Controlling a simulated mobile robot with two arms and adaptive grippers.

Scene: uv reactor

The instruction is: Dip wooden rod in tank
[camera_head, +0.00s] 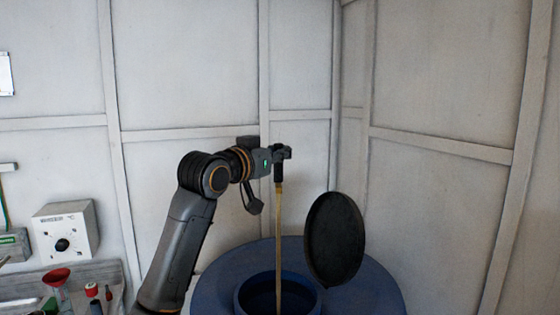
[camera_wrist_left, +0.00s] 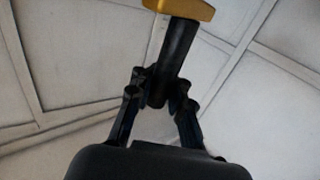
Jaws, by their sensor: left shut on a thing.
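A long thin wooden rod (camera_head: 278,240) hangs upright with a black handle (camera_head: 279,174) at its top. My left gripper (camera_head: 281,155) is shut on that handle, above the blue tank (camera_head: 222,277). The rod's lower end reaches the round opening of the tank, and its tip is hidden or too dark to make out. The tank's round black lid (camera_head: 335,239) stands open to the right of the rod. In the left wrist view the fingers (camera_wrist_left: 160,95) close around the black handle (camera_wrist_left: 177,55), with a yellowish piece of the rod (camera_wrist_left: 182,8) beyond it. My right gripper is not in view.
A bench (camera_head: 27,282) at the lower left bears a white box with a black knob (camera_head: 66,233), a red funnel (camera_head: 56,276) and small red-topped items (camera_head: 92,291). Pale panelled walls stand behind the tank. The space right of the lid looks clear.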

